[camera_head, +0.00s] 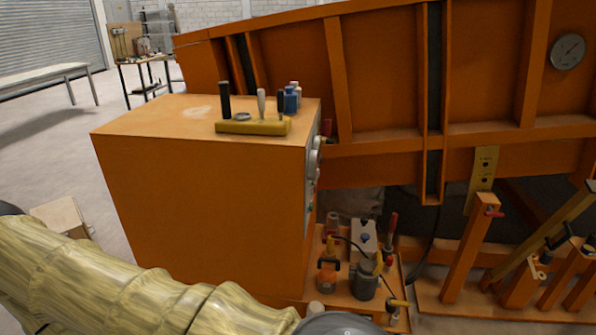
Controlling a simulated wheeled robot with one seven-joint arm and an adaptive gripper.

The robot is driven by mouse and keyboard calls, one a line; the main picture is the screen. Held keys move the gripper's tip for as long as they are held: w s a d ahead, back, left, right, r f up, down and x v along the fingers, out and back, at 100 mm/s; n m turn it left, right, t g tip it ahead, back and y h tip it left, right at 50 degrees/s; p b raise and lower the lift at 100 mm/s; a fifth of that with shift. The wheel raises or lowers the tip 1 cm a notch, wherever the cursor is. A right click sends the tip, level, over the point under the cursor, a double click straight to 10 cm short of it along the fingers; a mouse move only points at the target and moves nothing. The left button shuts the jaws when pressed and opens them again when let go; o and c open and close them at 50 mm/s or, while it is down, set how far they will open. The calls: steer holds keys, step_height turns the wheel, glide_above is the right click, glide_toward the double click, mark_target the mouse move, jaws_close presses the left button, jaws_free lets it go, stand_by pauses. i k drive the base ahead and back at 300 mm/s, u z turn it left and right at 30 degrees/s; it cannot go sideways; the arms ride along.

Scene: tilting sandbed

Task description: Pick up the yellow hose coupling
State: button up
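I cannot make out the yellow hose coupling for certain. My arm, in a pale yellow ribbed sleeve, crosses the lower left and hides part of the floor and cabinet foot. My gripper is not in view.
A large orange cabinet (200,190) stands in front, with a yellow holder (252,127) of tools on top. The orange sandbed frame (380,80) rises behind to the right. Orange props (470,245) stand at right. A bench (45,74) is far left; floor there is open.

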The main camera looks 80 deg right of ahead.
mark_target(330, 245)
steer(key=k, duration=1.3)
steer(key=z, duration=1.85)
steer(key=i, duration=0.3)
steer(key=u, duration=0.15)
